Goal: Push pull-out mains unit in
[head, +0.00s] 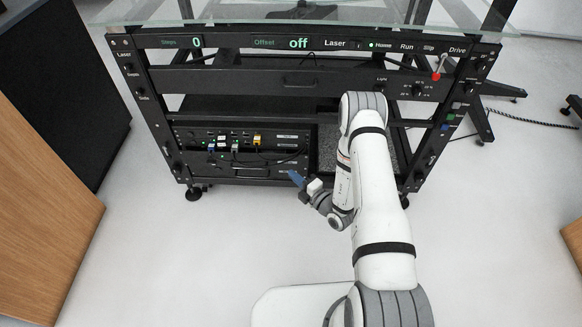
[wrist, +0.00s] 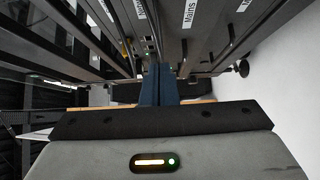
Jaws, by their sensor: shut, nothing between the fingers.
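The pull-out mains unit (wrist: 199,40) shows in the wrist view as a dark panel with a white "Mains" label, close beyond the fingertips. In the head view it belongs to the low left rack (head: 178,150), but its label is too small to read there. How far it stands out cannot be told. My gripper (head: 294,176) is shut and empty, with its blue fingers by the lower right corner of the rack front. In the wrist view the gripper (wrist: 158,80) points at the labelled panels. Whether the fingertips touch a panel cannot be told.
Several cables (head: 265,150) hang at the rack front. A dark control panel (head: 225,44) with displays runs above it, under a glass top (head: 250,30). A black and wood cabinet (head: 50,220) stands at the left. The pale floor (head: 200,250) before the rack is clear.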

